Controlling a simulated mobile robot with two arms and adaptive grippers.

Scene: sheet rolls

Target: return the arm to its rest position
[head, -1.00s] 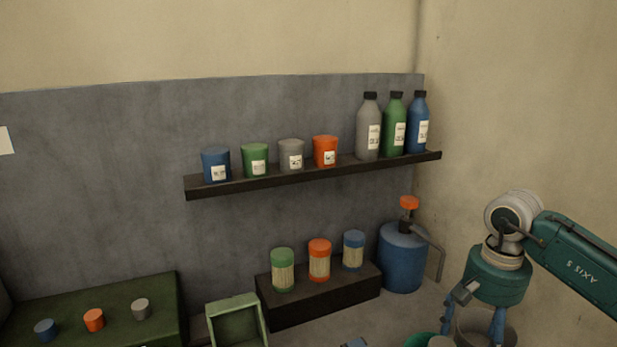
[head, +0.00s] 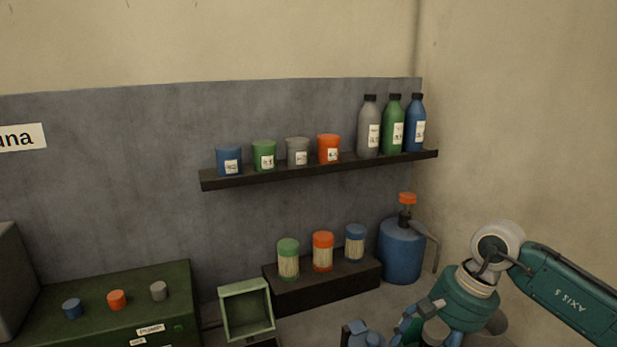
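My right arm comes in from the right edge, teal with pale joint rings. Its gripper (head: 410,325) points down and to the left near the bottom edge. Its blue fingers are partly hidden and overlap with things behind them, so I cannot tell whether it is open or shut or holds anything. My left arm and gripper are not in view.
A blue pump canister (head: 402,252) stands in the corner behind my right arm. A dark riser (head: 325,287) bears three lidded jars. A green open bin (head: 247,312) and a green cabinet (head: 60,300) are left. A wall shelf (head: 320,170) holds cups and bottles.

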